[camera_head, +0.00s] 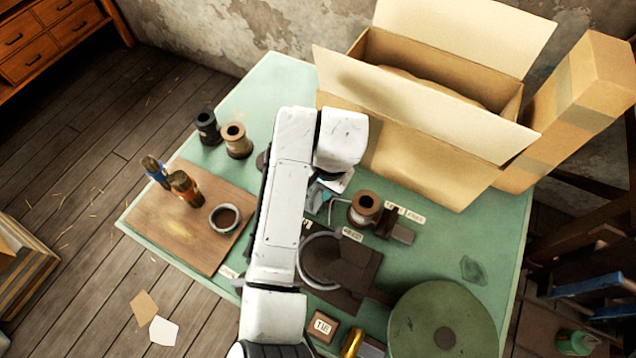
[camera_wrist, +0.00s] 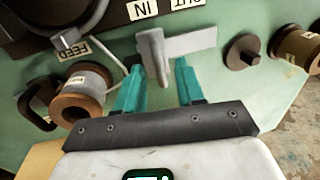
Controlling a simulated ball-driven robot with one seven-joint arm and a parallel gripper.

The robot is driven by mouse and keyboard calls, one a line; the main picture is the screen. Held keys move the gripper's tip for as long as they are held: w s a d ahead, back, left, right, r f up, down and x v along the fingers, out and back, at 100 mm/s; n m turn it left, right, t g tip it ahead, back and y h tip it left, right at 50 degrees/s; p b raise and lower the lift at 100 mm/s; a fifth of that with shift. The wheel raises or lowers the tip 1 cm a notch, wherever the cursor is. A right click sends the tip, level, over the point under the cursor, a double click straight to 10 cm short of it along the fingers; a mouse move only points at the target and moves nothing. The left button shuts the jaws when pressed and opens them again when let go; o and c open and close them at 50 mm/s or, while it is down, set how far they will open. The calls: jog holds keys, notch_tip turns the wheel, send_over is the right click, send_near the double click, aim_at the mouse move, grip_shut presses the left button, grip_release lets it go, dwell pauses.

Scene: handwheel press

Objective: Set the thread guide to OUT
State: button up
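The thread guide (camera_wrist: 153,55) is a grey upright tab with a flat grey arm reaching right in the wrist view. The IN label (camera_wrist: 143,9) and the OUT label (camera_wrist: 187,2) lie just beyond it, OUT to the right of IN. The tab stands nearer the IN side. My gripper (camera_wrist: 158,68) is open, with one teal finger on each side of the tab and visible gaps between. In the head view my arm hides the guide; only a bit of my gripper (camera_head: 325,198) shows.
A spool (camera_wrist: 85,90) with thread stands left of my gripper, near the FEED label (camera_wrist: 73,47). A dark peg (camera_wrist: 242,52) and another spool (camera_wrist: 302,45) stand to the right. The green disc (camera_head: 437,320) and cardboard box (camera_head: 420,130) are on the table.

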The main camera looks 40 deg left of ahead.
grip_shut()
jog(key=shift+a, duration=0.1)
dwell(1.3)
